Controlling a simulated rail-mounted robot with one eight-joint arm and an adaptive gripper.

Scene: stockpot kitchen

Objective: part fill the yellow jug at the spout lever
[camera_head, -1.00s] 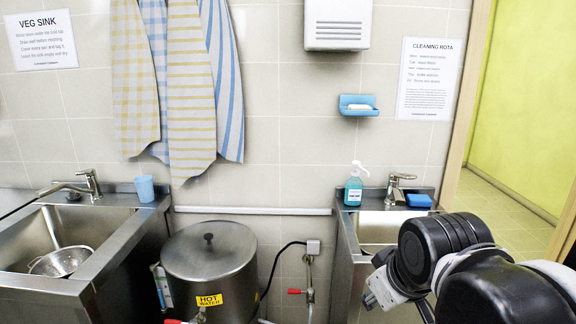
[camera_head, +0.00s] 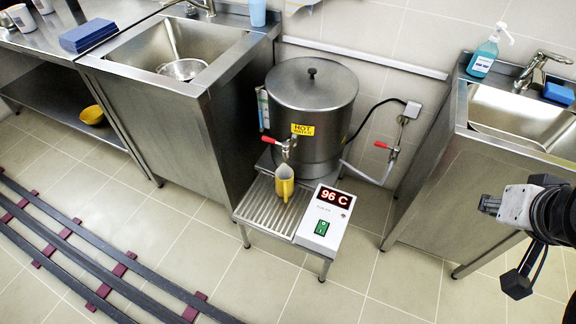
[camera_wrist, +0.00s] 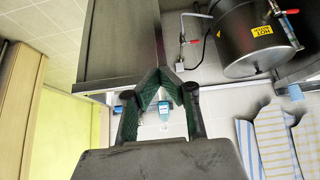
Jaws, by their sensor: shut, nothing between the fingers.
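The yellow jug (camera_head: 284,184) stands on the ribbed drip tray (camera_head: 262,212) in front of the steel hot water boiler (camera_head: 312,108), beneath its spout (camera_head: 287,149). The spout's red lever (camera_head: 269,140) sticks out to the left. My gripper (camera_head: 484,204) is at the right of the head view, well apart from the jug, in front of the right sink unit. In the wrist view, its two dark fingers (camera_wrist: 157,78) meet at the tips and hold nothing. The boiler (camera_wrist: 240,38) appears upside down there, at upper right; I cannot make out the jug in that view.
A panel reading 96 C (camera_head: 335,197) with a green switch sits right of the drip tray. A second red-handled tap (camera_head: 382,145) is on the wall pipe. Steel sink units flank the boiler. Floor rails (camera_head: 85,262) run at lower left; tiled floor in front is clear.

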